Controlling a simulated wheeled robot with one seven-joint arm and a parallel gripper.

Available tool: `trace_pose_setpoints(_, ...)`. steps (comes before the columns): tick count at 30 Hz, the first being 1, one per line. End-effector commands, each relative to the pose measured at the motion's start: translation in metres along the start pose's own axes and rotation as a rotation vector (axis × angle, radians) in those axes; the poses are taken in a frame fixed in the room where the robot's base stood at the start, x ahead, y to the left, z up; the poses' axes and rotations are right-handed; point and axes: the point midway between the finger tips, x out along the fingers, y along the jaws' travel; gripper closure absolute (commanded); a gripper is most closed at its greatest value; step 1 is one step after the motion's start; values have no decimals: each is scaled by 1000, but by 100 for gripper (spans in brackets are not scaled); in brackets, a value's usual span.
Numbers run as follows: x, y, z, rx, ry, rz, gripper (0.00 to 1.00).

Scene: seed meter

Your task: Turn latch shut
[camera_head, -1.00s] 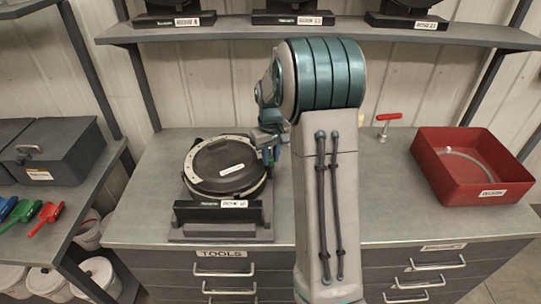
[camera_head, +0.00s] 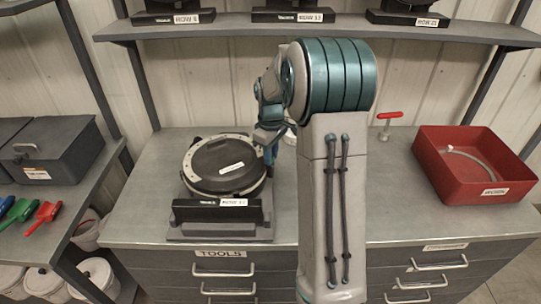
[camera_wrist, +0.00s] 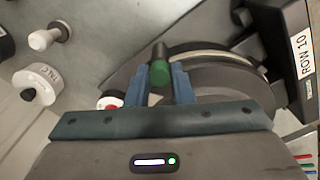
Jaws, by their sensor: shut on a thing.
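The seed meter (camera_head: 222,162), a round unit with a black lid and pale rim, sits in a dark stand on the bench. Its labelled edge also shows in the wrist view (camera_wrist: 287,50). The latch (camera_wrist: 159,73) is a dark lever with a green end, at the meter's edge. My gripper (camera_wrist: 158,88) has its two blue fingers on either side of the green end and is shut on it. In the head view my gripper (camera_head: 270,150) is at the meter's right side, and my arm hides part of that side and the latch.
A red bin (camera_head: 470,165) with a curved strip in it stands at the bench's right. A red T-handled tool (camera_head: 387,122) stands left of it. In the wrist view, a white knob (camera_wrist: 45,38) and a white round labelled piece (camera_wrist: 38,84) lie at left. The bench front is clear.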

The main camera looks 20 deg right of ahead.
Motion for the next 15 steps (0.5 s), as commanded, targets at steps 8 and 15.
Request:
trace_pose_setpoints(8, -1, 1, 0, -261, 3, 2, 100)
trace_pose_setpoints(15, -2, 1, -1, -490, 3, 2, 100)
